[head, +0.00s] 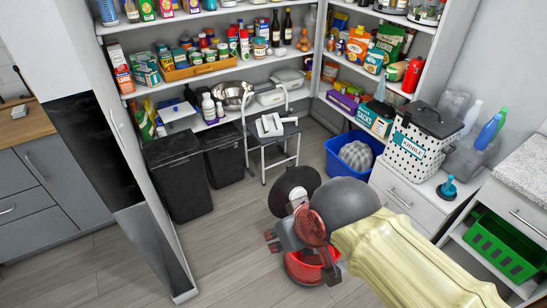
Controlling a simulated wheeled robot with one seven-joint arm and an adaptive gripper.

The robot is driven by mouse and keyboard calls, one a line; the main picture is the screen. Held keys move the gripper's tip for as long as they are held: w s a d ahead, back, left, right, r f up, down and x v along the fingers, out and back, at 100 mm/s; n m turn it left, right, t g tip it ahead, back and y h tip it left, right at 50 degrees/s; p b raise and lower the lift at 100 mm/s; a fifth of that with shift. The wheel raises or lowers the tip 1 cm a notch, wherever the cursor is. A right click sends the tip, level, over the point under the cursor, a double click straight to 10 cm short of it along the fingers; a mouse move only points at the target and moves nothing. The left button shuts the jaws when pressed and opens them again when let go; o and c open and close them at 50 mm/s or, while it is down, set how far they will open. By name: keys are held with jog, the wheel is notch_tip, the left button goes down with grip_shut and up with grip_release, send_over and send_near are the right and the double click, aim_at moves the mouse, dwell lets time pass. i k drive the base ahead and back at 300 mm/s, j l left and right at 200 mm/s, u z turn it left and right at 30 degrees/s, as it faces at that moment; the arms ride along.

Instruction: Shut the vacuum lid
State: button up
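The vacuum stands on the floor at the lower middle of the head view, with a red rounded body (303,270). A black round disc (293,183), which looks like its lid, stands raised and tilted behind the body. My gripper (301,256) is in front of the disc and over the red body. Its fingers look spread apart, with nothing seen between them. I cannot tell whether it touches the vacuum. My gripper and wrist hide much of the red body and the lower part of the disc.
A folding step stool (275,145) and two black bins (180,178) stand behind, before stocked shelves. A blue basket (349,157) and a white drawer unit (400,195) stand to the right.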

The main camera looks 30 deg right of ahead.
aim_at(299, 181)
jog(key=i+l+z, duration=0.4)
jog(key=i+z, duration=0.2)
jog(key=i, duration=0.25)
